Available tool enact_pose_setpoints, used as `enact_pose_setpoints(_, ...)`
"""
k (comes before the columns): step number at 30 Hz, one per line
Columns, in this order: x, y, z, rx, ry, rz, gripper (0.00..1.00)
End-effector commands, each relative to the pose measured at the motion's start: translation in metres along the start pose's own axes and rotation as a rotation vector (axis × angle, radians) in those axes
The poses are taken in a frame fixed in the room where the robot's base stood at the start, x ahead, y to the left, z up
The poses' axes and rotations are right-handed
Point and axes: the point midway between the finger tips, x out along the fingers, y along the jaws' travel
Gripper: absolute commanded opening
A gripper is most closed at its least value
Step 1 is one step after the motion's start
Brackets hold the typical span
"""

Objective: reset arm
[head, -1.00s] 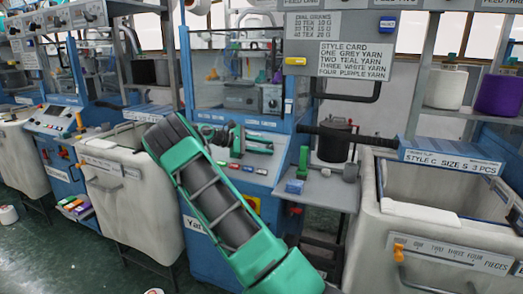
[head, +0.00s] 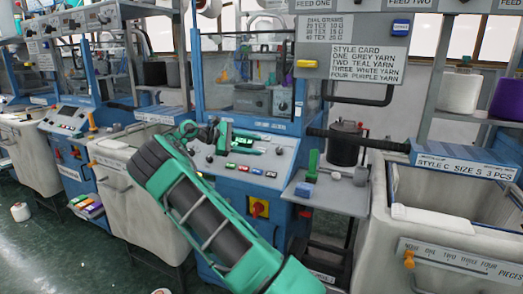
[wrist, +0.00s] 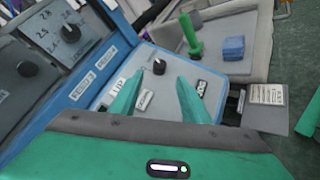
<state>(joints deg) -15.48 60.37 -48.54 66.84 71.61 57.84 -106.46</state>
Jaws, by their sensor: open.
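My green gripper (wrist: 157,85) shows in the wrist view with its two fingers apart and nothing between them. The fingers lie over the light grey control panel (wrist: 160,68), with a black knob just past the tips. In the head view my green and black arm reaches up from the bottom middle, in front of the blue knitting machine (head: 285,190). I cannot tell whether the fingers touch the panel.
A green upright lever (wrist: 191,35) and a blue block (wrist: 233,48) stand on the side shelf (head: 325,195). A grey bin (head: 450,225) stands at the right, another bin (head: 140,190) left of my arm. White cones lie on the green floor at the left.

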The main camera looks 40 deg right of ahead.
Motion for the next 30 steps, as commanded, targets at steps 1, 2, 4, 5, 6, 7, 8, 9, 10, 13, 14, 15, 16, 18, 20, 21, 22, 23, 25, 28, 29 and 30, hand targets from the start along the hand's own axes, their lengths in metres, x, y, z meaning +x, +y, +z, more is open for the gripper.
enact_pose_setpoints(1, -0.005, 0.000, -0.001, -0.001, 0.000, 0.001, 0.43)
enact_pose_setpoints(2, -0.008, 0.000, 0.000, -0.001, -0.001, 0.002, 0.43)
enact_pose_setpoints(4, -0.012, 0.000, -0.001, 0.000, 0.000, 0.001, 0.43)
enact_pose_setpoints(5, -0.013, -0.001, -0.001, 0.000, 0.000, 0.001, 0.43)
enact_pose_setpoints(6, -0.014, 0.000, -0.001, 0.000, 0.001, 0.001, 0.43)
enact_pose_setpoints(7, -0.015, 0.000, -0.001, -0.001, 0.001, 0.001, 0.43)
enact_pose_setpoints(8, -0.015, 0.000, 0.000, -0.001, 0.001, 0.001, 0.43)
enact_pose_setpoints(9, -0.015, 0.000, 0.000, -0.001, 0.001, 0.001, 0.43)
enact_pose_setpoints(10, -0.015, 0.000, 0.000, -0.001, 0.001, 0.000, 0.43)
enact_pose_setpoints(13, -0.015, 0.000, 0.000, -0.001, 0.001, 0.000, 0.43)
enact_pose_setpoints(14, -0.015, 0.000, 0.000, -0.001, 0.000, 0.000, 0.43)
enact_pose_setpoints(15, -0.015, 0.000, 0.000, -0.001, 0.000, 0.000, 0.43)
enact_pose_setpoints(16, -0.015, 0.000, 0.000, -0.001, 0.000, 0.000, 0.43)
enact_pose_setpoints(18, -0.015, 0.000, 0.000, -0.001, 0.000, 0.000, 0.43)
enact_pose_setpoints(20, -0.014, 0.000, 0.000, -0.001, 0.000, 0.000, 0.43)
enact_pose_setpoints(21, -0.014, 0.000, 0.000, -0.001, 0.000, 0.000, 0.43)
enact_pose_setpoints(22, -0.014, 0.000, 0.000, 0.000, 0.000, 0.000, 0.43)
enact_pose_setpoints(23, -0.014, 0.000, 0.000, 0.000, 0.001, -0.002, 0.43)
enact_pose_setpoints(25, -0.010, -0.001, 0.003, 0.007, 0.004, -0.013, 0.43)
enact_pose_setpoints(28, 0.005, -0.002, 0.014, 0.033, 0.021, -0.054, 0.43)
enact_pose_setpoints(29, 0.012, -0.003, 0.019, 0.047, 0.028, -0.073, 0.43)
enact_pose_setpoints(30, 0.021, -0.005, 0.025, 0.064, 0.041, -0.102, 0.43)
